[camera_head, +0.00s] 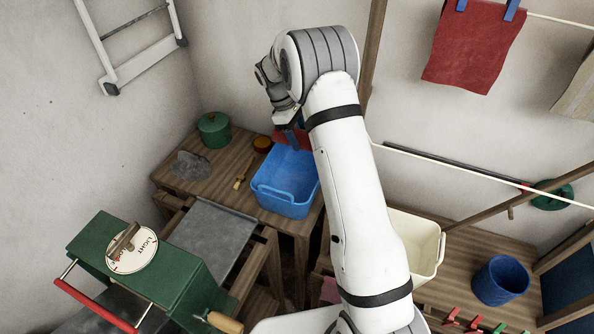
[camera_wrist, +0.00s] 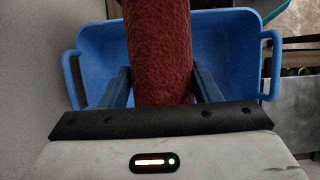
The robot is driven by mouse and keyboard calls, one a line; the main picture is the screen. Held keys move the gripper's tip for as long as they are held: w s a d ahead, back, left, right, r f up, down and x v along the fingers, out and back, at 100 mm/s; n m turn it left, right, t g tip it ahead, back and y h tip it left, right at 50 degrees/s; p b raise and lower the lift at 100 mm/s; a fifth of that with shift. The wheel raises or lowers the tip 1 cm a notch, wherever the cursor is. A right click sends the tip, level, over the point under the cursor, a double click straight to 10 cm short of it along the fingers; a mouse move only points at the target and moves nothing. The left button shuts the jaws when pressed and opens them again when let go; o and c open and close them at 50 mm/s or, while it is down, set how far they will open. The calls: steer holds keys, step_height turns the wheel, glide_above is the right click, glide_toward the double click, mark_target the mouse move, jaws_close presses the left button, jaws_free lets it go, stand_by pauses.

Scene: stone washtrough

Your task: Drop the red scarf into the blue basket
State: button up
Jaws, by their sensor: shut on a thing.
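The blue basket (camera_head: 288,184) is an open tub with side handles on the wooden bench. It also shows in the wrist view (camera_wrist: 234,48), behind and below the fingers. My gripper (camera_wrist: 162,88) is shut on the red scarf (camera_wrist: 160,40), a thick, textured red roll between its two blue fingers. In the head view my gripper (camera_head: 290,124) is over the basket's far side, and a bit of the scarf (camera_head: 292,138) shows under it. The scarf's far end is cut off in the wrist view, so I cannot tell how far it hangs.
A green lidded pot (camera_head: 214,130), a grey cloth (camera_head: 191,165) and a brush (camera_head: 245,172) are left of the basket. A red cloth (camera_head: 473,45) hangs on a line at right. A cream tub (camera_head: 418,235) and blue bucket (camera_head: 500,281) stand on the right bench.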

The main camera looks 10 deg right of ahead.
steer(key=shift+d+f+b, duration=0.1)
steer(key=shift+f+b, duration=0.85)
steer(key=shift+f, duration=1.05)
steer(key=o, duration=1.2)
steer(key=shift+o, duration=0.2)
steer(key=shift+b+v, duration=0.7)
steer(key=shift+v, duration=3.25)
